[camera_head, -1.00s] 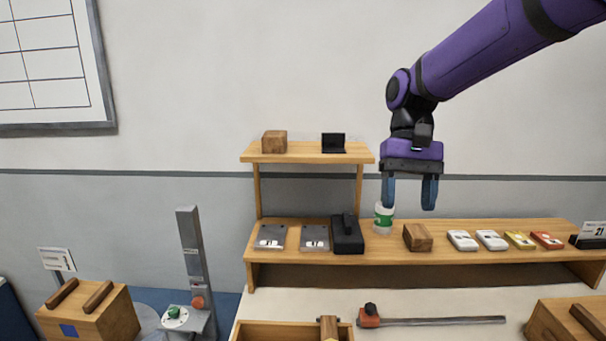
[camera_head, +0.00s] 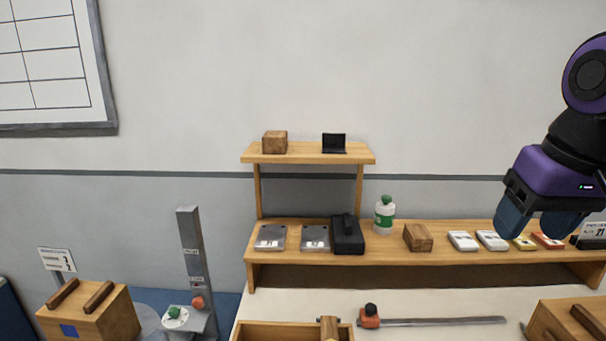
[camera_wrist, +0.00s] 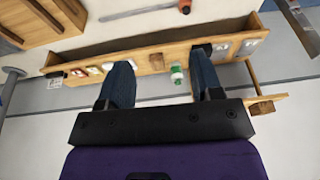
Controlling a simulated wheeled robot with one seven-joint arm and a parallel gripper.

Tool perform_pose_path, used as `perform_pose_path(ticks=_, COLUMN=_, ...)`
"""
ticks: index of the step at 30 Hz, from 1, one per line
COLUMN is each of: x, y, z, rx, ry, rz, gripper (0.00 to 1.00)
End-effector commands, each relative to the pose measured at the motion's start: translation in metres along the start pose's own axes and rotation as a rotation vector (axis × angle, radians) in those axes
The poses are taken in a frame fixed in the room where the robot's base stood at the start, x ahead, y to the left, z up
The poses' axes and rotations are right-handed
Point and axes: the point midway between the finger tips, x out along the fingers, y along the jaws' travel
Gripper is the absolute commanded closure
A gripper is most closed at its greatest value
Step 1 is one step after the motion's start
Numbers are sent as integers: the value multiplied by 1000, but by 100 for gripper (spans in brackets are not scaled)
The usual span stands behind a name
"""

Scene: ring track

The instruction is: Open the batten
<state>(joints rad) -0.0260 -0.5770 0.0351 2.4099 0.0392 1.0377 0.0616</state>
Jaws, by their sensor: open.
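No part carries a readable batten label. A grey bar (camera_head: 445,321) lies flat on the pale worktop, with an orange block (camera_head: 369,317) and black knob (camera_head: 370,309) at its left end. In the wrist view the bar (camera_wrist: 137,11) and orange block (camera_wrist: 185,6) show at the top edge. My gripper (camera_head: 537,224) is open and empty at the right, in front of the shelf's right end and apart from the bar.
A wooden shelf (camera_head: 385,256) holds a green-capped bottle (camera_head: 384,216), a wooden block (camera_head: 418,237), a black case (camera_head: 347,236) and several small devices. A wooden crate (camera_head: 570,325) stands front right, another (camera_head: 90,315) front left. A grey post (camera_head: 193,250) stands left. The worktop between is clear.

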Motion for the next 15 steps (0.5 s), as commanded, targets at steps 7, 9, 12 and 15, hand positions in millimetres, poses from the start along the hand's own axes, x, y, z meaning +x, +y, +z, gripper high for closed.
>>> perform_pose_path(ticks=7, x=-2, y=17, z=29, rx=-16, ry=143, rz=17, gripper=40)
perform_pose_path(ticks=9, x=-2, y=19, z=34, rx=-19, ry=167, rz=21, gripper=40)
perform_pose_path(ticks=12, x=-1, y=22, z=38, rx=-22, ry=185, rz=25, gripper=40)
perform_pose_path(ticks=15, x=-1, y=22, z=39, rx=-24, ry=193, rz=26, gripper=40)
